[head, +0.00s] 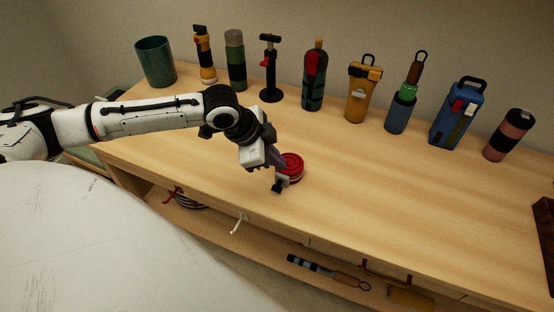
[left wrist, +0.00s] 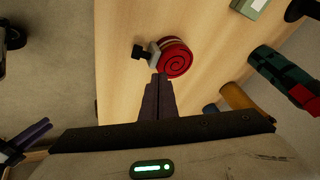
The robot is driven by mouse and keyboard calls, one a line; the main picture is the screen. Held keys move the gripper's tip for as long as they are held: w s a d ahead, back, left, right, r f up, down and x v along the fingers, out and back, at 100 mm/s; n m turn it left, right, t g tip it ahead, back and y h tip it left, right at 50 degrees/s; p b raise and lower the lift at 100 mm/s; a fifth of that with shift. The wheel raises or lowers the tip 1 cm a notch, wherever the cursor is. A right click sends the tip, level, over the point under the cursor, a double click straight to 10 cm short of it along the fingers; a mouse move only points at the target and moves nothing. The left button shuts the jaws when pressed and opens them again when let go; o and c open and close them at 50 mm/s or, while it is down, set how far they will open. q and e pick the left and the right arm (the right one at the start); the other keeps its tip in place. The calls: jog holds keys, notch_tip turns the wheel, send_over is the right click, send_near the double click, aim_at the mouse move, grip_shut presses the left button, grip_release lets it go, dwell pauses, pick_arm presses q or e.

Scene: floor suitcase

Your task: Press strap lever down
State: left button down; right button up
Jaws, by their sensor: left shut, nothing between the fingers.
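A red coiled strap (head: 291,165) with a dark metal buckle and lever (head: 279,184) lies on the wooden table near its front edge. In the left wrist view the strap coil (left wrist: 176,58) shows a red spiral, with the grey and black buckle (left wrist: 146,52) on its left side. My left gripper (head: 277,161) is shut and empty, just beside the coil. In the left wrist view its closed fingertips (left wrist: 158,77) point at the edge of the coil near the buckle. I cannot tell whether they touch it.
A row of bottles, flashlights and tools stands along the table's back, including a teal cup (head: 156,62), a small black stand (head: 270,75) and a blue case (head: 457,115). The table (head: 390,190) right of the coil is clear. A lower shelf holds tools (head: 328,273).

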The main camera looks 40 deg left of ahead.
pick_arm(q)
jog(key=shift+w+a+r, duration=0.1)
jog(key=shift+w+r, duration=0.1)
jog(key=shift+r, duration=0.4)
jog(key=shift+w+r, duration=0.2)
jog(key=shift+r, duration=0.35)
